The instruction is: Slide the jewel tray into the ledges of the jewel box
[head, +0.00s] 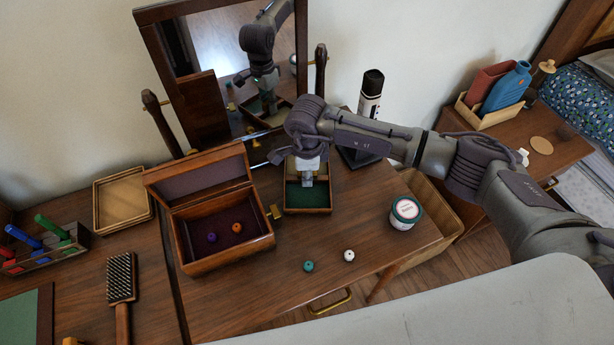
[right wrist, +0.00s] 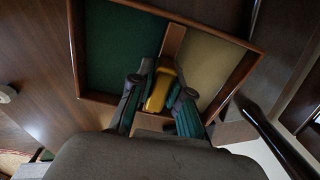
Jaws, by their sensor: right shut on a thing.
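The jewel box (head: 225,245) is brown wood and stands on the table with its lid (head: 197,178) tipped open. Its dark purple inside holds a purple bead (head: 211,238) and an orange bead (head: 237,228). The jewel tray (head: 307,210), wood with a green compartment, is just right of the box and apart from it. In the right wrist view the tray (right wrist: 113,97) also has a beige compartment beyond a wooden divider. My right gripper (head: 308,180) is shut on the tray around a yellow piece (right wrist: 160,90) at the divider. I cannot tell whether the tray touches the table. My left gripper is out of view.
A mirror (head: 225,70) stands behind. A teal bead (head: 308,266) and a white bead (head: 349,255) lie in front, with a white jar (head: 404,212) to the right. A brush (head: 121,280) and an empty wooden tray (head: 122,201) are left. The table front is mostly clear.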

